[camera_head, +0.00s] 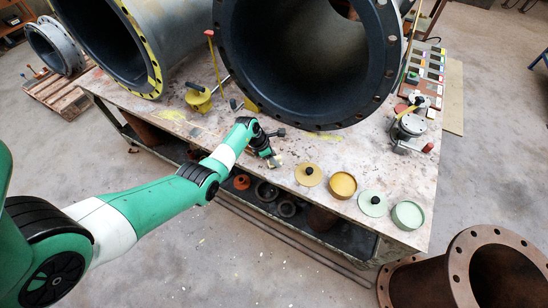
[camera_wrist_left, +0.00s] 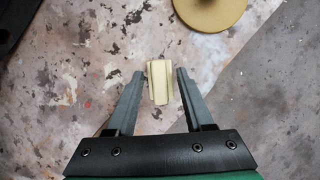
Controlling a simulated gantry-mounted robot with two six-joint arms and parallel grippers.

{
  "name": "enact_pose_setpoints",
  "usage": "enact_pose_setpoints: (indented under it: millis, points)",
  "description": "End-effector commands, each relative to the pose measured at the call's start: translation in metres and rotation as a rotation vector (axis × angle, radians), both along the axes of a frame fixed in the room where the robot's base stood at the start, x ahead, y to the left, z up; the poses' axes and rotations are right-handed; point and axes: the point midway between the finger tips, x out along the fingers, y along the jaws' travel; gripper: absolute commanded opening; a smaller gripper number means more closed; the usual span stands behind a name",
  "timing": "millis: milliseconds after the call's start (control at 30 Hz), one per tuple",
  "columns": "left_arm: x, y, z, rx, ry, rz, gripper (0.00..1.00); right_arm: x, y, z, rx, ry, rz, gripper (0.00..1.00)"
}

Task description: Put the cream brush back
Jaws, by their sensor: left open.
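A small cream piece, which looks like the cream brush (camera_wrist_left: 160,82), lies on the stained tabletop in the left wrist view. It also shows small at the gripper's tip in the head view (camera_head: 275,160). Its bristles cannot be made out. My left gripper (camera_wrist_left: 160,74) is open, with one finger on either side of the piece and a gap on both sides. In the head view my left gripper (camera_head: 269,157) is low over the table's front edge. My right gripper is not in view.
Large dark-lined pipes (camera_head: 382,60) stand on the table behind. A tan lid (camera_head: 300,177), a yellow tub (camera_head: 342,186), a green lid (camera_head: 364,206) and a green tub (camera_head: 407,215) line the front edge. A yellow pot (camera_head: 198,103) stands left, a grey device (camera_head: 408,132) right.

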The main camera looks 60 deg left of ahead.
Motion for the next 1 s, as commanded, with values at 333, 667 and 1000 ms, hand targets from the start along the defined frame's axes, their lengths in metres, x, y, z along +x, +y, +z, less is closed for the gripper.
enact_pose_setpoints:
  millis: [333, 667, 1000]
  points:
    - [-0.017, 0.003, 0.055, 0.000, -0.001, 0.001, 0.52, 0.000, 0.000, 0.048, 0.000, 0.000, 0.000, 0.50]
    - [-0.043, 0.006, 0.111, 0.000, 0.000, 0.001, 0.52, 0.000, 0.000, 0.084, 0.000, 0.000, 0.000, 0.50]
    - [-0.046, 0.006, 0.114, -0.001, 0.000, 0.000, 0.52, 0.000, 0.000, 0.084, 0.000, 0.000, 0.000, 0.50]
